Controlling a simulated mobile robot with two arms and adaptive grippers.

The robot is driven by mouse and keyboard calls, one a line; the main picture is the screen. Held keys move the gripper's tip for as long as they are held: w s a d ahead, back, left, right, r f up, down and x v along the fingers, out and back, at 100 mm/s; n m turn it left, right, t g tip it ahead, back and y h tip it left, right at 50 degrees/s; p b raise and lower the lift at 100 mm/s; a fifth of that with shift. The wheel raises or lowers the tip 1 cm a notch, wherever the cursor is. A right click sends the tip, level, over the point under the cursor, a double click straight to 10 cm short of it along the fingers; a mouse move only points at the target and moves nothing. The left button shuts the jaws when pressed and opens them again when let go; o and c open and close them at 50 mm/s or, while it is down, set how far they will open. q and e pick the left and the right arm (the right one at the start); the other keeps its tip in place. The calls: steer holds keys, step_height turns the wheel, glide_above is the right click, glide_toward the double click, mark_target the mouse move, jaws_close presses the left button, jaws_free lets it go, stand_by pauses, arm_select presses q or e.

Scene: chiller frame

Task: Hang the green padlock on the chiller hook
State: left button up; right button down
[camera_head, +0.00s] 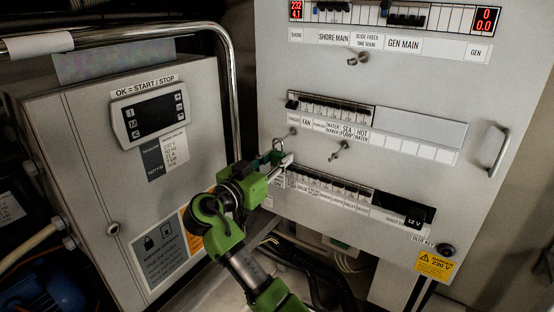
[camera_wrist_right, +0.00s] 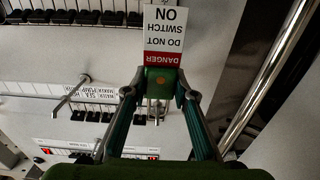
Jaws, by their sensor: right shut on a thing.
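My right gripper (camera_head: 277,163) is in front of the lower left of the grey breaker panel (camera_head: 385,175), shut on a green padlock (camera_head: 271,157). In the right wrist view, the fingertips (camera_wrist_right: 162,90) press on both sides of the padlock body (camera_wrist_right: 162,82). Its metal shackle (camera_wrist_right: 156,110) shows beyond the body. A metal hook (camera_head: 290,133) by the CHILLER label is close to the shackle in the head view; I cannot tell whether they touch. My left gripper is not in view.
A second hook (camera_head: 340,150) is right of the gripper, and a third (camera_head: 357,58) is higher up. A DANGER tag (camera_wrist_right: 165,35) is beside the padlock in the wrist view. A grey control box (camera_head: 118,180) and a metal rail (camera_head: 232,85) stand left.

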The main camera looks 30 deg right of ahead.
steer(key=c, duration=1.6)
jaws_free()
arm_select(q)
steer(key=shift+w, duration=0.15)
arm_select(e)
steer(key=v, duration=1.2)
